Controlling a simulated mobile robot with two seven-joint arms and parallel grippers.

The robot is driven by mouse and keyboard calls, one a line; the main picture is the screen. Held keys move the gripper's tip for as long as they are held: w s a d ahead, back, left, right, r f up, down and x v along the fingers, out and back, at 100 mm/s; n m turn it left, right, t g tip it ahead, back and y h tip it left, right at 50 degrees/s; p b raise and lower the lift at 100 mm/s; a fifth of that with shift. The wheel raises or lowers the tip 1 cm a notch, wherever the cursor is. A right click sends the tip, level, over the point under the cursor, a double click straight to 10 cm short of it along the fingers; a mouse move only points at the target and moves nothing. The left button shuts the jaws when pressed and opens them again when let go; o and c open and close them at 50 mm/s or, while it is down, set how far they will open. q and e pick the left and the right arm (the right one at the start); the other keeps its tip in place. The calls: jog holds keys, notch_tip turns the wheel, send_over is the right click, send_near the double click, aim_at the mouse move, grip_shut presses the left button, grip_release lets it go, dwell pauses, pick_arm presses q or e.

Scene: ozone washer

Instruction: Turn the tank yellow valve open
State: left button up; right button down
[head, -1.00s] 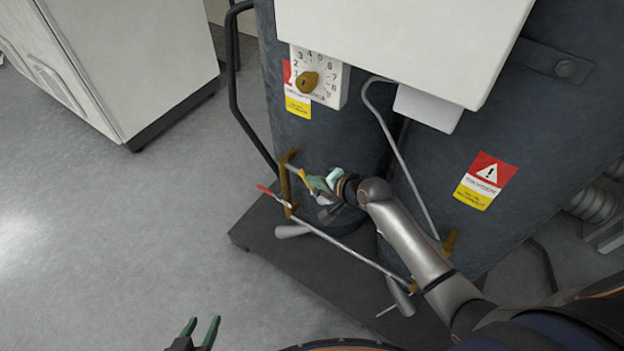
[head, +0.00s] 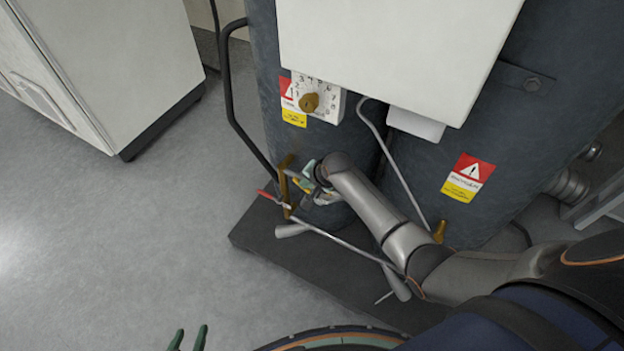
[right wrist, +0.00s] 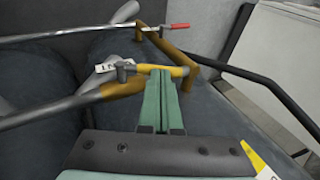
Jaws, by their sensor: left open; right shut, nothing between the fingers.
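The yellow valve handle (right wrist: 163,70) lies across the tips of my right gripper (right wrist: 162,78) in the right wrist view. The green fingers are pressed together with nothing between them. Their tips are at the handle; I cannot tell if they touch it. In the head view my right gripper (head: 304,182) is at the brass pipe (head: 285,186) low on the left dark tank (head: 340,150), and the yellow handle there is mostly hidden by the gripper and wrist. My left gripper (head: 188,336) is open and empty above the floor at the bottom edge.
A red-handled valve (head: 269,196) sits just left of the brass pipe. A thin metal pipe (head: 350,245) runs right from there above the dark base (head: 262,240). A dial (head: 310,102) and a white box (head: 390,50) are above.

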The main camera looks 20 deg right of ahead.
aim_at(297, 184)
jog(key=shift+w+a+g+h, duration=0.3)
jog(key=shift+w+g, duration=0.05)
jog(key=shift+g, duration=0.15)
jog(key=shift+w+a+f+g+h+b, duration=0.25)
jog(key=shift+w+f+g+h+b, duration=0.15)
jog(key=shift+f+g+h+b, duration=0.3)
jog(key=shift+g, duration=0.3)
pick_arm(q)
jog(key=shift+w+d+f+b, duration=0.15)
jog(key=shift+f+b, duration=0.5)
jog(key=shift+f, duration=0.35)
pick_arm(e)
jog(key=shift+w+a+f, duration=0.25)
jog(key=shift+w+f, duration=0.1)
jog(key=shift+f, duration=0.05)
pick_arm(q)
jog(key=shift+f, duration=0.1)
pick_arm(e)
jog(key=shift+f, duration=0.1)
